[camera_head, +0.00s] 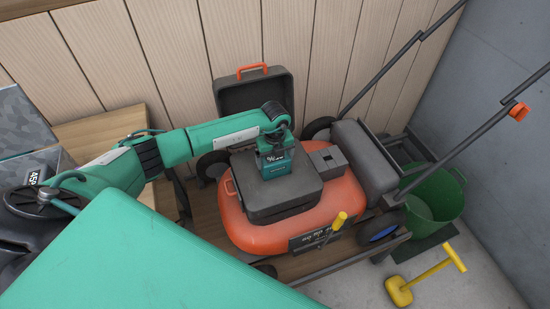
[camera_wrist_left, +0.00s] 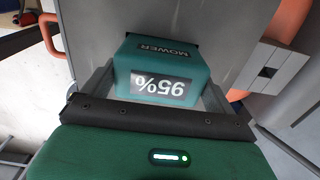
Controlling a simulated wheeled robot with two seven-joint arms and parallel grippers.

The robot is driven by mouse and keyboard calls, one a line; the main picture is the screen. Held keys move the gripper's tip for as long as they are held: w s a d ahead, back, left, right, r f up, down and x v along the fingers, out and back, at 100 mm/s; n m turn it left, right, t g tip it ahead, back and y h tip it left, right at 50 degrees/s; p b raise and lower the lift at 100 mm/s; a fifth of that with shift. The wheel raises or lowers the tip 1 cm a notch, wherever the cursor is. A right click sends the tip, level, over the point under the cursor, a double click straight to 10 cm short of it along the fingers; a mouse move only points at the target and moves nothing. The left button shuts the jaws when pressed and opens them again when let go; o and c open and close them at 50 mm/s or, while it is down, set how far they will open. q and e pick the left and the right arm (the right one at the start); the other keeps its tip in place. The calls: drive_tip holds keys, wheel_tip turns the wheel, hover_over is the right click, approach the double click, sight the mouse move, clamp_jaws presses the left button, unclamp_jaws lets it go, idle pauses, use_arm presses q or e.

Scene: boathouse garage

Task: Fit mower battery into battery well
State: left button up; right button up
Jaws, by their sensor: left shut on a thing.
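The mower battery (camera_head: 277,166) is a teal block; its "MOWER" label and 95% display show in the left wrist view (camera_wrist_left: 158,62). My left gripper (camera_head: 273,148) is shut on it from above, one finger on each side. The battery is at the dark grey top (camera_head: 264,196) of the orange mower (camera_head: 252,236). The battery well's opening is mostly hidden behind the battery; a dark edge shows around it in the wrist view. I cannot tell how deep the battery sits. The mower's lid (camera_head: 253,92) with an orange handle stands open behind. My right gripper is not in view.
The grey motor housing (camera_head: 362,158) and handlebar (camera_head: 377,79) rise right of the battery. A green bucket (camera_head: 435,203) and yellow mallet (camera_head: 400,291) are on the floor at right. A wooden wall is close behind.

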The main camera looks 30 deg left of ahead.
use_arm(q)
drive_tip(key=shift+f, duration=0.15)
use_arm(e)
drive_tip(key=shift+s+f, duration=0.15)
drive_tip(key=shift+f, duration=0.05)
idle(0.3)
use_arm(q)
drive_tip(key=o, duration=1.7)
drive_tip(key=shift+o, duration=0.3)
drive_tip(key=shift+f, duration=0.15)
wheel_tip(320, 180, up, 14)
drive_tip(key=b, duration=0.2)
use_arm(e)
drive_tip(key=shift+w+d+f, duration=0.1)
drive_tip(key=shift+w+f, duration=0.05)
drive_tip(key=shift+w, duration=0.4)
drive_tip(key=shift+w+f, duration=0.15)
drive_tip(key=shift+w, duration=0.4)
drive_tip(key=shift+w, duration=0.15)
